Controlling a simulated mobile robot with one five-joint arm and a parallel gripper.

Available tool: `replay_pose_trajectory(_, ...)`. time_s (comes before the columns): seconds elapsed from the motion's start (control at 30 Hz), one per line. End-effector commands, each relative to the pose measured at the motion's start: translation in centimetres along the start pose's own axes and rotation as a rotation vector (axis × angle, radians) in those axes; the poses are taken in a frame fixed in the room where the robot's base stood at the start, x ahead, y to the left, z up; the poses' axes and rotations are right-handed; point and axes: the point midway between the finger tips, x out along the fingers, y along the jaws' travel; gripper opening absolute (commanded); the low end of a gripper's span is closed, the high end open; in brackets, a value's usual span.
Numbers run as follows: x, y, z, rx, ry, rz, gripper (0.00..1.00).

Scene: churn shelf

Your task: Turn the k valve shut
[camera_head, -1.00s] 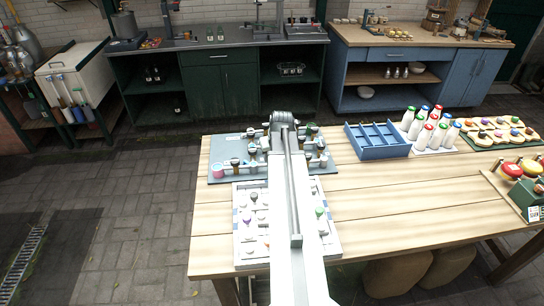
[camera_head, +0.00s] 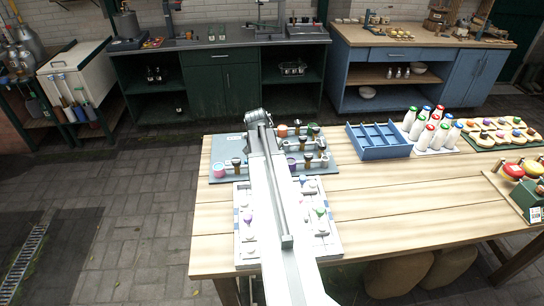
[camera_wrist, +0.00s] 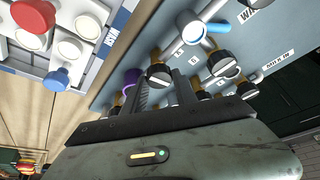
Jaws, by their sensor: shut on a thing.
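A blue-grey valve board (camera_head: 228,147) lies on the near wooden table, with several black-knobbed brass valves and coloured caps on it. My arm reaches across the board, and my gripper (camera_wrist: 164,88) is down among the valves. In the wrist view its two dark fingers are shut on a black-knobbed valve (camera_wrist: 159,74), whose brass stem shows behind. Small letter labels stand beside the valves, but I cannot surely read which one marks the held valve. Another black-knobbed valve (camera_wrist: 221,63) stands to the right, apart from the fingers. In the head view my arm hides part of the board.
A white board (camera_head: 243,262) with coloured knobs lies in front of the valve board. A blue divided tray (camera_head: 378,152) and several white bottles (camera_head: 432,124) stand to the right. A light-blue-handled tap (camera_wrist: 190,25) and a purple ring (camera_wrist: 131,78) are close to my gripper.

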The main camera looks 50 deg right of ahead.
Motion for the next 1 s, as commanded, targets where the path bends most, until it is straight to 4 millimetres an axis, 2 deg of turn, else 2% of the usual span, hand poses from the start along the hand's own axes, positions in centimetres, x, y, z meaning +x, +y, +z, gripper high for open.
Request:
replay_pose_trajectory(0.33,0.00,-0.23,0.13,0.114,-0.004,0.044,0.00)
replay_pose_trajectory(0.87,0.00,-0.20,0.15,0.132,-0.005,0.051,0.00)
replay_pose_trajectory(0.9,0.00,-0.20,0.15,0.132,-0.005,0.051,0.45)
replay_pose_trajectory(0.93,0.01,-0.19,0.14,0.132,-0.005,0.051,0.53)
replay_pose_trajectory(1.0,0.01,-0.17,0.11,0.132,-0.004,0.051,0.55)
